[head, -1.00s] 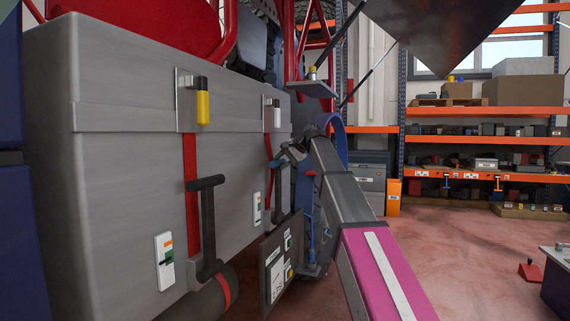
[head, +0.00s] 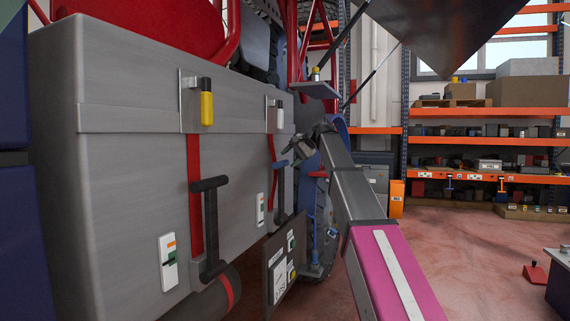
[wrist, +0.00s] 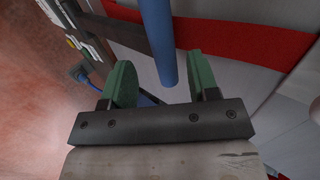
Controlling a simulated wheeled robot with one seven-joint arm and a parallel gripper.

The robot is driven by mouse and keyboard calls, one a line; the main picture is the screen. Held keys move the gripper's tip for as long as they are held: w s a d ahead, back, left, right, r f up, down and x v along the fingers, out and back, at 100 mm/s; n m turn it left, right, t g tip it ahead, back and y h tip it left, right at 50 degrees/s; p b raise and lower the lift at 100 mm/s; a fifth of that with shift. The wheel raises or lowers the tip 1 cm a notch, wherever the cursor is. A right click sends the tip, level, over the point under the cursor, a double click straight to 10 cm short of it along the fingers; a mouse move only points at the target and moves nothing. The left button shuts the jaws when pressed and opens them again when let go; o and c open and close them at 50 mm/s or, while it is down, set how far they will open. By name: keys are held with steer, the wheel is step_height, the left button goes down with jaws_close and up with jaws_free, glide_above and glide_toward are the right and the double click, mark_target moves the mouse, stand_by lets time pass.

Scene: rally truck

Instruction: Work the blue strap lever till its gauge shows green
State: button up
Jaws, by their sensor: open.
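The blue strap lever (head: 279,165) is on the right part of the grey box, by the rear red strap (head: 273,149). In the wrist view its blue grip (wrist: 157,35) runs down from the top, its end between my green fingertips, with visible gaps on both sides. My gripper (wrist: 163,82) is open and holds nothing. In the head view my gripper (head: 298,150) is just right of the lever, partly hidden by my wrist. A small white gauge (head: 260,210) is left of the lever; its pointer is too small to read.
A black-gripped lever (head: 210,230) and a larger gauge (head: 168,263) are nearer on the box (head: 130,170). A labelled dark panel (head: 279,265) hangs below my gripper. A dark slanted panel (head: 445,35) is overhead. The floor to the right (head: 450,250) is mostly open.

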steer(key=v, duration=0.7)
